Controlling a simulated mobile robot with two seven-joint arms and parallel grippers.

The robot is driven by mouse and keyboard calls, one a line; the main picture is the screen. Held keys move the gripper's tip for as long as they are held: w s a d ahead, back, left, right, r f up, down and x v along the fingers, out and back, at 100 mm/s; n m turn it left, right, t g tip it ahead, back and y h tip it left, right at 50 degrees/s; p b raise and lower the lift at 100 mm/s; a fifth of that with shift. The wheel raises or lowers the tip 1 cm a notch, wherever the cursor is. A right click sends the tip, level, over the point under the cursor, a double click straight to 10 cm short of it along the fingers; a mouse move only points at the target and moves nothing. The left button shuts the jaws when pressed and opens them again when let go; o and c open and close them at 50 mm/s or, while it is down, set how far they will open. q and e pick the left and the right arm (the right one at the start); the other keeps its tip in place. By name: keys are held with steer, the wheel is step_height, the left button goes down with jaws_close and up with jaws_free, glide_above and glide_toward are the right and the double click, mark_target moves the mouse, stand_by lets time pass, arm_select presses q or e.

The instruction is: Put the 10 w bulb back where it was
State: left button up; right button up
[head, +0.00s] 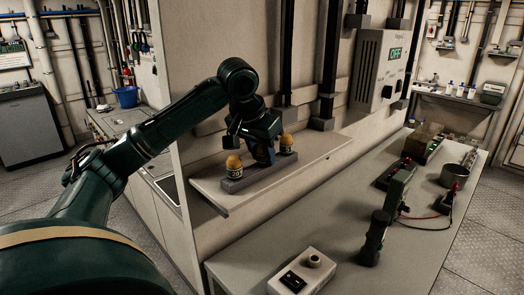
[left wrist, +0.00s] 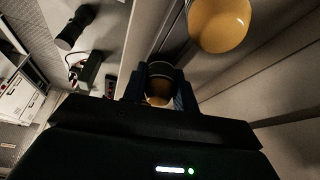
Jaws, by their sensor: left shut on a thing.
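A dark grey holder block (head: 232,186) sits on the wall shelf. Two yellow-orange bulbs with dark, labelled bases stand upright on it, the left bulb (head: 234,166) and the right bulb (head: 287,144). My left gripper (head: 264,155) points down between them, low over the block. In the left wrist view my left gripper (left wrist: 160,86) is shut on a third yellowish bulb (left wrist: 158,99), mostly hidden by the fingers. I cannot tell whether this bulb touches the block. One standing bulb shows large beside it (left wrist: 219,24). The bulb labels are too small to read. My right gripper is out of view.
The wall shelf (head: 215,195) has free room at its right. Below, a grey bench (head: 330,235) carries a white switch box (head: 302,272), a dark flashlight-like object (head: 375,238), a meter (head: 398,190) and a metal cup (head: 454,175). A wall panel (head: 381,75) reads OFF.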

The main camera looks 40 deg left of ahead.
arm_select(q)
steer(key=shift+s+f, duration=0.1)
steer(key=shift+f, duration=0.4)
